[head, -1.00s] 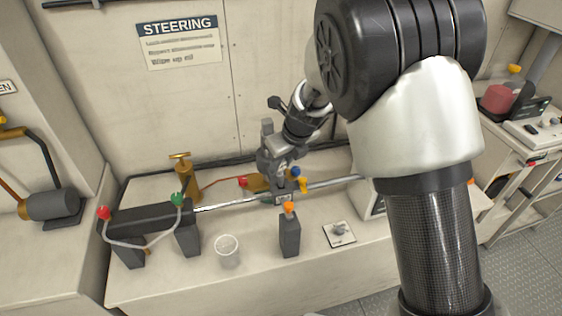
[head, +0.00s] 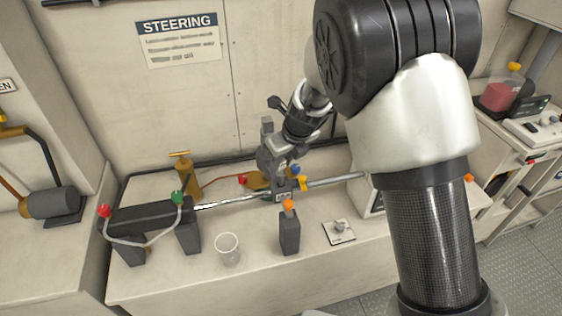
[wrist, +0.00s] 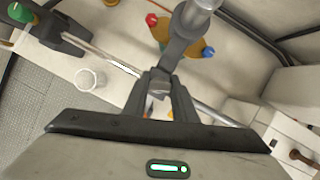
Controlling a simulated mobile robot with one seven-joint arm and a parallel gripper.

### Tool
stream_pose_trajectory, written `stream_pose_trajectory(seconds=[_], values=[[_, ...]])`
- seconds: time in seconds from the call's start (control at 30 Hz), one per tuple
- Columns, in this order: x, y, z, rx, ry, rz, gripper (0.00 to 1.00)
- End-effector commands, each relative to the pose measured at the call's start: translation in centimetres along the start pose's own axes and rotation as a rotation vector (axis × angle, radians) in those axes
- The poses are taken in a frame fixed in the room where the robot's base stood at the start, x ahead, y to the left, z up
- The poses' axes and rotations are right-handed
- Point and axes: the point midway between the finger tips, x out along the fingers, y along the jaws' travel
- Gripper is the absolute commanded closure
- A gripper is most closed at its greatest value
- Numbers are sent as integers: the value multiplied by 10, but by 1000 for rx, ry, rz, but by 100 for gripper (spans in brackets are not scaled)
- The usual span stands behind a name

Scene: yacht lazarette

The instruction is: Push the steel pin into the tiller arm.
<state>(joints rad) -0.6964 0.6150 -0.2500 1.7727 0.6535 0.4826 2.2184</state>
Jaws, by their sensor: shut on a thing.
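My gripper (head: 279,190) points down over the middle of the bench, at the silver rod (head: 333,181). In the wrist view its fingers (wrist: 159,92) are shut on a small pale metal piece (wrist: 158,88), which I take for the steel pin; the fingers hide most of it. The dark grey tiller arm (wrist: 176,47) runs from a silver post down to the rod, just beyond the fingertips. The held piece is at the joint of arm and rod. I cannot tell how deep the pin sits.
A dark cylinder (head: 150,213) with red and green caps stands left on the bench. A brass pump (head: 186,178) stands behind.

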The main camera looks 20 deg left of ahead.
Motion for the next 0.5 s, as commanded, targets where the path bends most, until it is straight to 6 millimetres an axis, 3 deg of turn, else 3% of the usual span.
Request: stream_pose_trajectory(seconds=[0.5], values=[[8, 0, -3, 1, -1, -1, 100]])
